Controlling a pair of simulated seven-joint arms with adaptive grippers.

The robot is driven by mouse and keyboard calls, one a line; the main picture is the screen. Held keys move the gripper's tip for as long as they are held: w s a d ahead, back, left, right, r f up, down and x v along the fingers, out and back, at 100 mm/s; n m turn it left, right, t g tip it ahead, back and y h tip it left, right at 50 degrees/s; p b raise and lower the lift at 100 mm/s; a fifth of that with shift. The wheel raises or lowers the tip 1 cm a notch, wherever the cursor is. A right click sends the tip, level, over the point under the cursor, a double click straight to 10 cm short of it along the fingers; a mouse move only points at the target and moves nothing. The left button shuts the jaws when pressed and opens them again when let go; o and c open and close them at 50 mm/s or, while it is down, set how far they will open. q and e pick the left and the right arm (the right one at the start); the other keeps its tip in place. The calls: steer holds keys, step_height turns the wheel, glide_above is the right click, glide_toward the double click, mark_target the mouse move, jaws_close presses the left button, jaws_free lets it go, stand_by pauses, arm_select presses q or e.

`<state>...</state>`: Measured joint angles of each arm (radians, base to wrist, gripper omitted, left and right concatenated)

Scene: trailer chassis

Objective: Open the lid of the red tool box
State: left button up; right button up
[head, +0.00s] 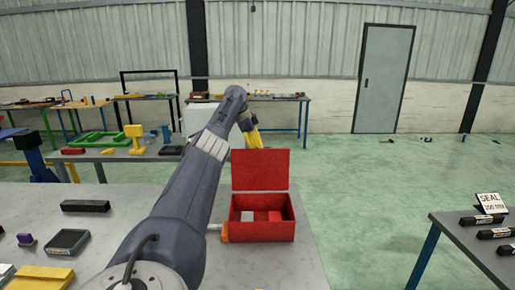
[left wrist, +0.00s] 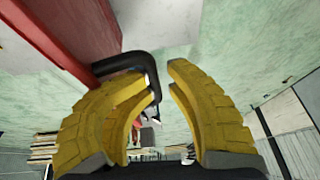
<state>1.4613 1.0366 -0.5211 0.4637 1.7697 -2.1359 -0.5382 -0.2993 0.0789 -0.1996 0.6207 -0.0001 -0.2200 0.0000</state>
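The red tool box (head: 262,232) stands on the grey table, and its lid (head: 260,170) is raised about upright at the back. Inside are a pale block (head: 248,216) and a red block (head: 274,216). My left gripper (head: 250,137) is at the top of the lid, its yellow fingers partly hidden behind it. In the left wrist view the gripper (left wrist: 162,76) has its fingers apart. A black handle (left wrist: 136,59) on the red lid (left wrist: 52,32) loops by the left finger; I cannot tell if they touch. My right gripper is not in view.
An orange-ended tool (head: 223,231) lies beside the box's left side. A black bar (head: 85,206), a dark tray (head: 67,242) and a yellow block (head: 40,277) lie to the left. A separate table (head: 470,250) stands right, across a floor gap.

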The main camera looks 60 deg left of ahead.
arm_select(q)
steer(key=shift+s+a+f, duration=0.1)
steer(key=shift+s+f, duration=0.2)
steer(key=shift+f, duration=0.2)
steer(key=v, duration=0.6)
steer(key=shift+w+r, duration=0.15)
steer(key=shift+w, duration=0.05)
steer(key=shift+s+r, duration=0.2)
steer(key=shift+r, duration=0.85)
steer(key=shift+a, duration=0.1)
